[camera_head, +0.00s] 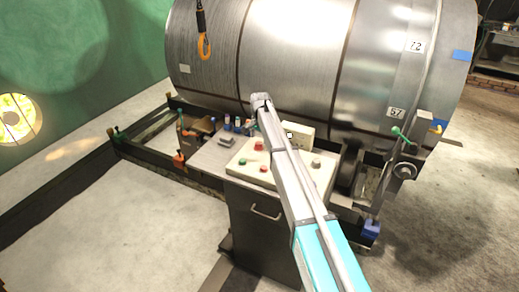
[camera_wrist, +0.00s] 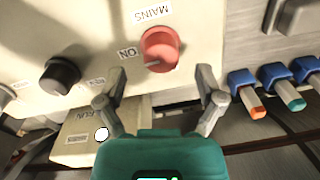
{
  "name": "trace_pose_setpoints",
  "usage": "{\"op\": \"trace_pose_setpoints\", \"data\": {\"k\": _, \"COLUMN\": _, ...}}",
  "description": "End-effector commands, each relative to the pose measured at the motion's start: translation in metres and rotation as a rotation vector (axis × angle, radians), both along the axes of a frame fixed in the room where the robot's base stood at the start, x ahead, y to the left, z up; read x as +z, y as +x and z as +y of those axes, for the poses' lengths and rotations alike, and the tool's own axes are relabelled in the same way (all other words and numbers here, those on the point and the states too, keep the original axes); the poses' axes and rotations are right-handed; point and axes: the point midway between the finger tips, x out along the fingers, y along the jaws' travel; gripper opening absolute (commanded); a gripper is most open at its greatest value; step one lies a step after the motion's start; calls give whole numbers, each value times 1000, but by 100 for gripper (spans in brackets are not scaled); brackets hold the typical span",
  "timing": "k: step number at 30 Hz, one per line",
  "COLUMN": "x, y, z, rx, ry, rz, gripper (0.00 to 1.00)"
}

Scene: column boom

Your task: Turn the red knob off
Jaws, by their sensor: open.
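The red knob (camera_wrist: 160,48) sits on a cream panel (camera_wrist: 215,20) in the wrist view, beside labels reading MAINS and ON, both upside down in this view. A pale mark shows at its lower-left edge, on the side of the ON label. My gripper (camera_wrist: 161,76) is open and empty. Its fingers are spread below the knob in the picture, one to each side, and apart from it. In the head view the red knob (camera_head: 258,146) shows near the back of the panel, left of my arm. My gripper is mostly hidden there.
A black knob (camera_wrist: 60,75) is left of the red one. A labelled box (camera_wrist: 85,137) stands at the panel's edge. Blue-handled tools (camera_wrist: 242,80) are close to the right finger.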

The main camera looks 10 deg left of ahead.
Motion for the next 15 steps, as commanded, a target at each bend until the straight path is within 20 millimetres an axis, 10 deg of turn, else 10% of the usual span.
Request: {"op": "trace_pose_setpoints", "data": {"k": 15, "x": -34, "y": 1, "z": 2, "rx": 0, "ry": 0, "rz": 0, "gripper": 87}}
